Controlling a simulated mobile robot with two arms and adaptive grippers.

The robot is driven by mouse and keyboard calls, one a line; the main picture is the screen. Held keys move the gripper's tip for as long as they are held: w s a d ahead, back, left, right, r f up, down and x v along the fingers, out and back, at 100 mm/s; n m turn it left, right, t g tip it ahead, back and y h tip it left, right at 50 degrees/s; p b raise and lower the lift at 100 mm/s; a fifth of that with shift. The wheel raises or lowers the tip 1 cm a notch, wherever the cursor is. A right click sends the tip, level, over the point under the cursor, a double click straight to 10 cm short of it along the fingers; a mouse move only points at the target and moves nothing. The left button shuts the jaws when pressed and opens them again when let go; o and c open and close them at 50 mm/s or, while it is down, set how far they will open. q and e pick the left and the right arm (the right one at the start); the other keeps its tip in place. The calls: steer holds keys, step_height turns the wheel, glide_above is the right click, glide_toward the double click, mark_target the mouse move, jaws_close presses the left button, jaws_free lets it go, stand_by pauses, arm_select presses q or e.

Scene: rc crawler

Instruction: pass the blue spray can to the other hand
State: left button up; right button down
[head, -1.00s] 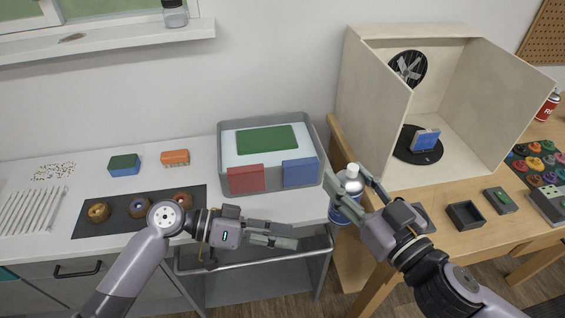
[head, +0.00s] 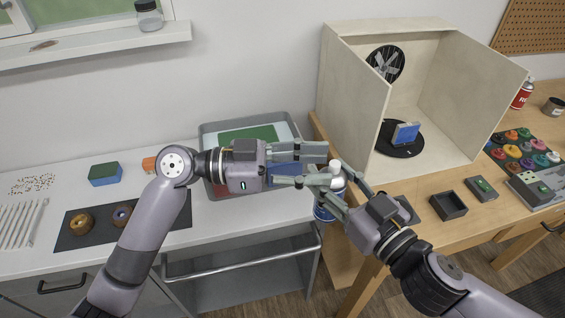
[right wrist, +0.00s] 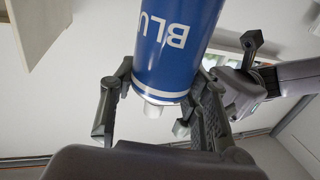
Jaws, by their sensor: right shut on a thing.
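The blue spray can (head: 324,211), with a white top, is upright in my right gripper (head: 328,176), above the gap between the white counter and the wooden table. In the right wrist view, the can (right wrist: 178,45) is between the two fingers and shows part of its white lettering. My left gripper (head: 316,166) is open, its fingers apart and pointing right. It is just left of the can's top, near the right fingers. I cannot tell whether it touches the can. The left gripper also shows at the right of the right wrist view (right wrist: 240,92).
A grey bin (head: 207,129) is behind and below my left gripper. A spray booth (head: 355,75) with a turntable (head: 388,148) and blue block stands on the wooden table (head: 420,208). A dark mat (head: 100,224) with rolls lies on the left of the counter.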

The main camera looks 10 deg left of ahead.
mark_target(337, 164)
arm_select(q)
steer(key=shift+w+d, duration=0.15)
steer(key=shift+d, duration=0.85)
steer(key=shift+w+d, duration=0.15)
steer(key=shift+d, duration=0.85)
steer(key=shift+s+f, duration=0.1)
jaws_close()
arm_select(e)
steer(key=shift+r, duration=0.15)
steer(key=c, duration=0.8)
jaws_free()
